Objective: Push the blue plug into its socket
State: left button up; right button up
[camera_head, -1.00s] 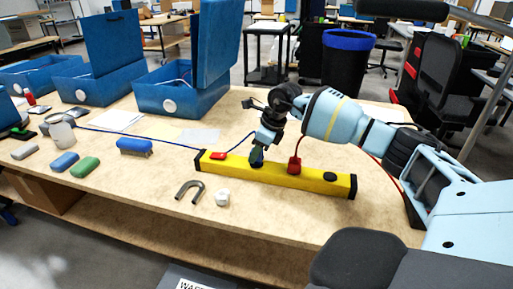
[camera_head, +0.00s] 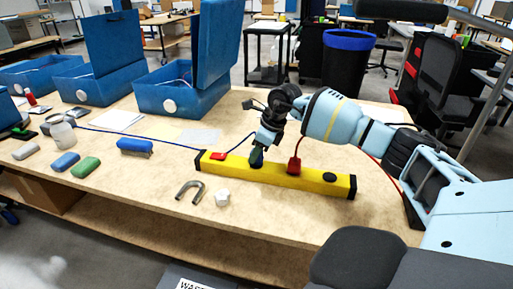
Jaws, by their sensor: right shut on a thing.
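A yellow power strip (camera_head: 316,184) lies on the wooden table, with a red switch (camera_head: 217,155) at its left end. My right gripper (camera_head: 257,157) points down at the strip, between the switch and a red plug (camera_head: 295,165). It is shut on the blue plug, which the fingers mostly hide. A blue cable (camera_head: 185,143) runs left from there across the table. The plug is at or just above the strip's top; I cannot tell how deep it sits, and its socket is hidden. My left gripper is not in view.
A bare black socket (camera_head: 329,176) shows at the strip's right end. A grey horseshoe magnet (camera_head: 190,190) and a white nut-like piece (camera_head: 222,198) lie in front. Blue, green and grey blocks lie at left. Open blue boxes (camera_head: 182,97) stand behind.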

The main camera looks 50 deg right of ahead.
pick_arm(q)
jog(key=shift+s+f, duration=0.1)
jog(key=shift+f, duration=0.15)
pick_arm(e)
jog(key=shift+f, duration=0.55)
jog(key=o, duration=1)
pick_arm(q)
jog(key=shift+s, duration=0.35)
pick_arm(e)
jog(key=v, duration=0.7)
jog(key=shift+s+d+r, duration=0.1)
jog(key=shift+s+r, duration=0.05)
jog(key=shift+r, duration=0.2)
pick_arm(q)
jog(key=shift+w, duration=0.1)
